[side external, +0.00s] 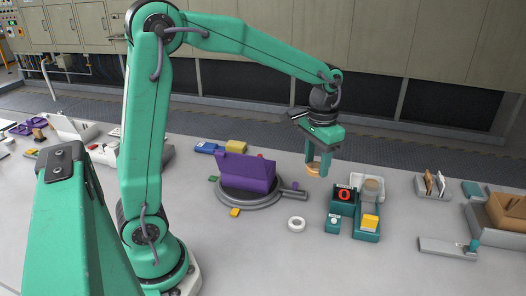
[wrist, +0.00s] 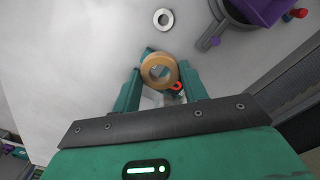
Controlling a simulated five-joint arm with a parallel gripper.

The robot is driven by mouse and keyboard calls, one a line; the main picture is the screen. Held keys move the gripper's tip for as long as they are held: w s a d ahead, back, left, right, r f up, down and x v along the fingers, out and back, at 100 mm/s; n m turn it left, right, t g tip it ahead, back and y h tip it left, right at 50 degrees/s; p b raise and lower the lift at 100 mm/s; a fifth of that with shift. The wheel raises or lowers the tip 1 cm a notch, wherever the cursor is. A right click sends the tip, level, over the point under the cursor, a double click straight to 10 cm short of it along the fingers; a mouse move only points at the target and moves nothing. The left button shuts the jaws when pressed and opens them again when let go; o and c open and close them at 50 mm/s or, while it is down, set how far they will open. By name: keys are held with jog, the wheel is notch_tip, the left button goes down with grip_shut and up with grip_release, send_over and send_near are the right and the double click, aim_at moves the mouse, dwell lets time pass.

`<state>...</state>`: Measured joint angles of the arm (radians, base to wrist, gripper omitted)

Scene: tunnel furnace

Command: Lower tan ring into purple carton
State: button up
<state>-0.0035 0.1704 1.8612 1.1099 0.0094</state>
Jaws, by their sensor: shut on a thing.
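The tan ring (side external: 313,166) is held between the fingers of my gripper (side external: 317,170), above the table. The purple carton (side external: 245,174) stands on a dark grey round stand with a handle, to the left of my gripper and lower. In the wrist view only part of the purple carton (wrist: 262,10) shows at the top right. The inside of the carton is mostly hidden from the side.
A white ring (side external: 297,218) lies on the table in front of the stand (side external: 240,197). Blue (side external: 206,147) and yellow (side external: 236,146) blocks lie behind the carton.

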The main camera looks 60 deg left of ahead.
jog(key=s+a+f+m, duration=0.1)
jog(key=a+m, duration=0.3)
jog(key=a, duration=0.6)
jog(key=s+a+f+m, duration=0.2)
jog(key=a+m, duration=0.3)
jog(key=a, duration=0.6)
jog(key=shift+s, duration=0.7)
jog(key=shift+f, duration=0.1)
jog(key=shift+f, duration=0.25)
jog(key=shift+f, duration=5.3)
jog(key=shift+f, duration=0.5)
jog(key=o, duration=0.8)
